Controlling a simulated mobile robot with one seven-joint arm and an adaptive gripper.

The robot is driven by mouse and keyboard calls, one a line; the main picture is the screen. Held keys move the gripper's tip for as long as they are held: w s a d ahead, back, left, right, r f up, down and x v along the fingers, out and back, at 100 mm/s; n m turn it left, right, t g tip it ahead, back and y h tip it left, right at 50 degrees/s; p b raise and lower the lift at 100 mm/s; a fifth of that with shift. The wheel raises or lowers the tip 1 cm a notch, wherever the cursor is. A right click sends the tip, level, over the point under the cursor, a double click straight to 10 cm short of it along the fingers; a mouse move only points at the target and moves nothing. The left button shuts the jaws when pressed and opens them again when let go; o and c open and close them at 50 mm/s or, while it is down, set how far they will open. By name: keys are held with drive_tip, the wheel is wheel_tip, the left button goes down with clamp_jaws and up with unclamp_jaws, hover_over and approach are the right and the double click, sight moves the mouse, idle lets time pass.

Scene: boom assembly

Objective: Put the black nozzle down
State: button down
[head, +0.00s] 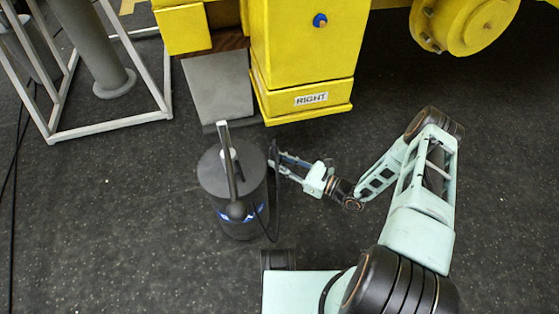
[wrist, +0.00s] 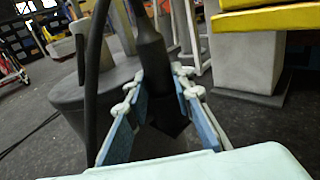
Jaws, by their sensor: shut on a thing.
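The black nozzle (wrist: 151,58) stands roughly upright between the fingers of my gripper (wrist: 159,82) in the wrist view, and the fingers are shut on it. Its lower end is dark and hard to make out against the floor. In the head view my gripper (head: 277,167) is just right of a dark grey canister (head: 214,176), and the nozzle is too small and dark there to outline clearly. The canister also shows in the wrist view (wrist: 68,97), left of the nozzle.
A black hose (wrist: 93,75) runs beside the left finger. A pump handle (head: 230,165) rises from the canister. A yellow structure (head: 302,50) marked RIGHT and a grey block (head: 218,88) stand behind. A white frame (head: 110,131) is at left. Dark floor right of the yellow structure is clear.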

drive_tip(key=c, duration=2)
unclamp_jaws()
drive_tip(key=shift+o, duration=0.2)
drive_tip(key=shift+r+p, duration=0.65)
drive_tip(key=shift+p, duration=0.1)
drive_tip(key=p+v, duration=0.1)
drive_tip(key=v, duration=1.1)
drive_tip(key=shift+p, duration=0.3)
